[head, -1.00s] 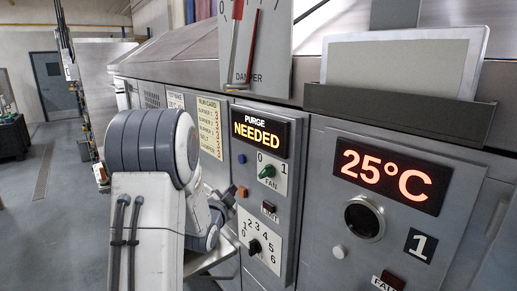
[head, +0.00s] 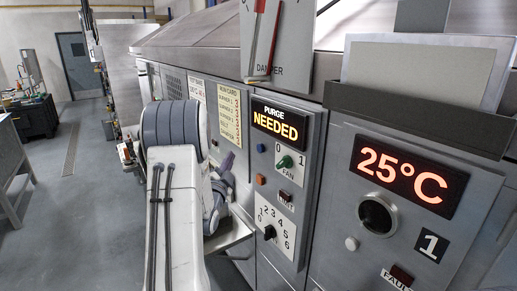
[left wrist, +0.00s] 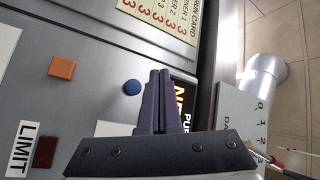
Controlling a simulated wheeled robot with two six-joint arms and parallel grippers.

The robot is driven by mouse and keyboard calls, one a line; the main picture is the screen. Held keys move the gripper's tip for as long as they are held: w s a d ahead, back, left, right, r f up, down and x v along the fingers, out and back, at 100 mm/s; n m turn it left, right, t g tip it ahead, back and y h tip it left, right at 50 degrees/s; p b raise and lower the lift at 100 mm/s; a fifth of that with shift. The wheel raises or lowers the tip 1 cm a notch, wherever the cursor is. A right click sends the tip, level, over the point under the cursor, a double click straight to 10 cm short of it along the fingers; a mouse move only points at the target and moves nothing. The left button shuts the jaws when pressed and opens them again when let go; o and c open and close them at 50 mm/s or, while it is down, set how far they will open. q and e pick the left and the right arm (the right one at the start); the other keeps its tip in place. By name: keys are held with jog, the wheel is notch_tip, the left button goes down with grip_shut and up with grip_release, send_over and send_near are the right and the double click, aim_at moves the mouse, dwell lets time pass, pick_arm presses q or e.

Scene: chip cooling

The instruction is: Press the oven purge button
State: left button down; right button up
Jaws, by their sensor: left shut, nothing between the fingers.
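The oven's control panel (head: 283,150) carries a lit display (head: 279,123) reading "PURGE NEEDED". Below it are a round blue button (head: 260,148) and a square orange button (head: 260,180); neither shows a readable label. In the left wrist view the blue button (left wrist: 132,87) lies just beside my fingertips, and the orange button (left wrist: 61,67) is farther left. My left gripper (head: 227,161) is shut and empty, left of the blue button in the head view; it also shows in the left wrist view (left wrist: 158,78). It appears apart from the panel. My right gripper is out of view.
Near the buttons are a green fan switch (head: 285,161), a dark red button (head: 285,196) and a numbered knob (head: 270,232). A metal ledge (head: 231,235) juts out below my left gripper. A "25°C" display (head: 410,174) is on the right. Open floor lies left.

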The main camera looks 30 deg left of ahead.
aim_at(259, 148)
pick_arm(q)
jog(key=w+d, duration=0.3)
jog(key=w, duration=0.4)
dwell(2.0)
jog(key=shift+w+d, duration=0.1)
jog(key=shift+w, duration=0.25)
